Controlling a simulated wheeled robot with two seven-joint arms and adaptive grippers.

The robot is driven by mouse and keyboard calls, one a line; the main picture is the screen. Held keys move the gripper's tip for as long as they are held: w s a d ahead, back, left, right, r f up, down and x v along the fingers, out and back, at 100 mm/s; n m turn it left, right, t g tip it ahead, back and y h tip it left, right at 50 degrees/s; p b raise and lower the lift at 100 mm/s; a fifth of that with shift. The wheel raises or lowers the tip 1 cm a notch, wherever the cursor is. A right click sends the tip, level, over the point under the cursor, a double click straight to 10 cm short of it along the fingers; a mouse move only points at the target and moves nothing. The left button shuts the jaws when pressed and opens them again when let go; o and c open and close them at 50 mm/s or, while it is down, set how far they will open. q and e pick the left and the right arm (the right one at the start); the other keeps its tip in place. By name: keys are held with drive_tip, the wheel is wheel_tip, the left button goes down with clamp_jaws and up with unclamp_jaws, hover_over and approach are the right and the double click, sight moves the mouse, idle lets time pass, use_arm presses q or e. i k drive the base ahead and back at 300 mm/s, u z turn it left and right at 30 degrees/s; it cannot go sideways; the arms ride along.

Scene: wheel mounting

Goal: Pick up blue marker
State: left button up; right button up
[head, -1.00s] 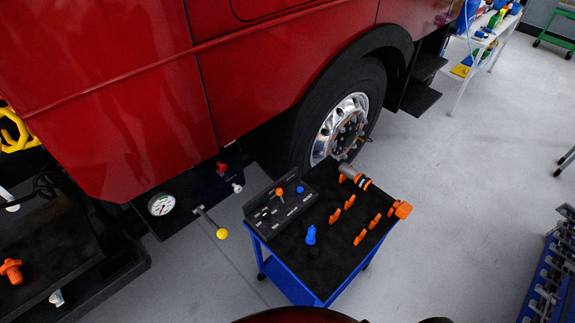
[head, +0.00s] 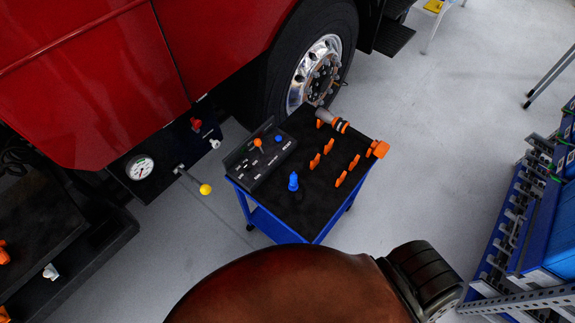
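The likely blue marker is a small upright blue item (head: 293,181) on the black top of the blue cart (head: 262,220), near the cart's left front side. It looks narrow at the top and wider below, with a dark part beneath; it is too small to make out fully. Neither my left nor my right gripper is in view. Nothing is seen touching the blue item.
A control box (head: 262,155) with an orange lever and a blue knob stands on the cart's left. Several orange pieces (head: 328,146) stand to the right. The red truck (head: 110,75) and its wheel (head: 315,75) are behind; a blue rack (head: 540,215) is at right.

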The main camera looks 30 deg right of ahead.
sight(293, 186)
drive_tip(key=z, duration=1.3)
